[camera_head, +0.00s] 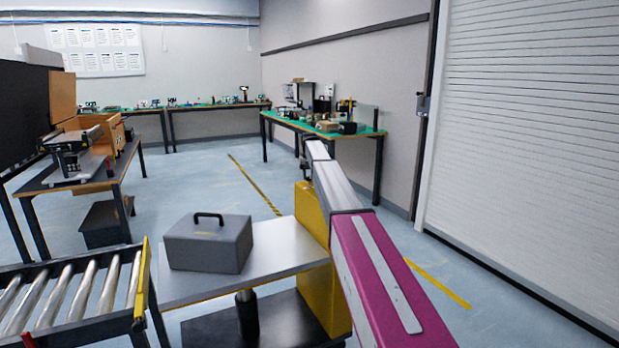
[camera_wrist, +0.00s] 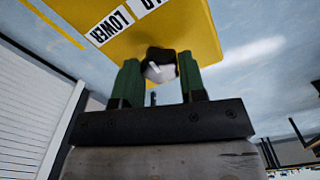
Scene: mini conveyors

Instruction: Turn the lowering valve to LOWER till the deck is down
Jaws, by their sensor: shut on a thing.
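The lowering valve's knob (camera_wrist: 157,66) shows in the wrist view as a dark knob with a pale face and a white line on it. It sits on a yellow panel (camera_wrist: 190,30) marked LOWER, with a second label partly cut off. My gripper (camera_wrist: 158,80) has its green fingers on either side of the knob, shut on it. In the head view my arm reaches to the yellow column (camera_head: 312,210); the knob and fingers are hidden there. The deck (camera_head: 285,250) is a flat grey platform on a dark post, raised above a dark base plate (camera_head: 270,322).
A grey case with a black handle (camera_head: 208,243) sits on the deck. A roller conveyor (camera_head: 70,290) stands beside the deck at left. Workbenches line the back and the left. A white roller door (camera_head: 535,150) is at right. The floor between is mostly clear.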

